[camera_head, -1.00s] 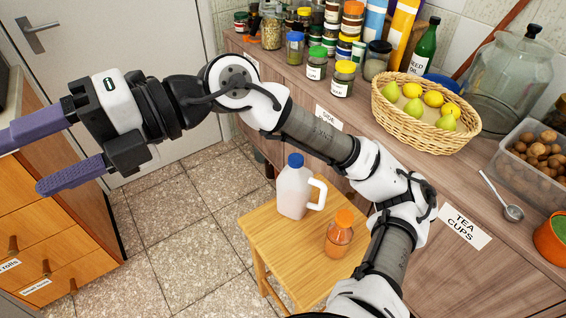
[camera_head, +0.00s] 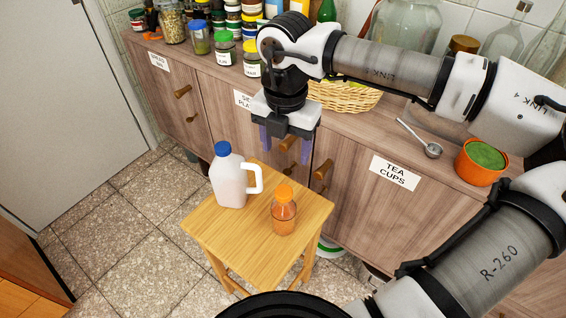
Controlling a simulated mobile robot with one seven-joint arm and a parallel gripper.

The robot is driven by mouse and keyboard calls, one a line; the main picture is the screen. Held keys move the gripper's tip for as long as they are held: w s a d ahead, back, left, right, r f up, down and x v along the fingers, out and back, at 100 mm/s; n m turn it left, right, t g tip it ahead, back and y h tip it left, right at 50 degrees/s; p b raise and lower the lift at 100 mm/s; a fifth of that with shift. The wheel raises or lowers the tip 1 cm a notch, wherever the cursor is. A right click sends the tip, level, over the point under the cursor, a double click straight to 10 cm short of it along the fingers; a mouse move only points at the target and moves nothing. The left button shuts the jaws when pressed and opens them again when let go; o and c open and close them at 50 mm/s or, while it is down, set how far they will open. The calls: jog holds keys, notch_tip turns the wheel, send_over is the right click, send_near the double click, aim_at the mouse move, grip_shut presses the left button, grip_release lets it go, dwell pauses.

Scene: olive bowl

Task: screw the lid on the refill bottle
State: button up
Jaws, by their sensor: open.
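A white jug (camera_head: 230,185) with a handle and a blue cap (camera_head: 222,149) stands upright on a small wooden stool. A small clear bottle (camera_head: 284,220) with orange contents and an orange cap (camera_head: 284,193) stands to its right, nearer to me. Which of the two is the refill bottle I cannot tell. Both caps sit on top of their bottles; how tightly, I cannot see. My gripper (camera_head: 285,154) points down with its purple fingers apart and nothing between them. It appears above and behind the two bottles, apart from both.
The stool top (camera_head: 256,260) has free room at its front. Behind it runs a wooden cabinet (camera_head: 350,215) with drawer and door handles. On its top stand jars (camera_head: 224,49), a wicker basket (camera_head: 345,97) partly behind my arm, a metal scoop (camera_head: 431,149) and an orange bowl (camera_head: 478,170).

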aim_at(285, 190)
notch_tip(285, 190, down, 13)
jog(key=shift+a+r+p, duration=0.1)
jog(key=shift+p, duration=0.8)
jog(key=shift+c, duration=0.4)
jog(key=c, duration=1)
jog(key=shift+o, duration=0.2)
jog(key=shift+m+b, duration=0.5)
jog(key=shift+b, duration=0.25)
jog(key=shift+m+b, duration=1.5)
jog(key=shift+b, duration=0.15)
jog(key=shift+m+b, duration=0.6)
jog(key=shift+b, duration=0.2)
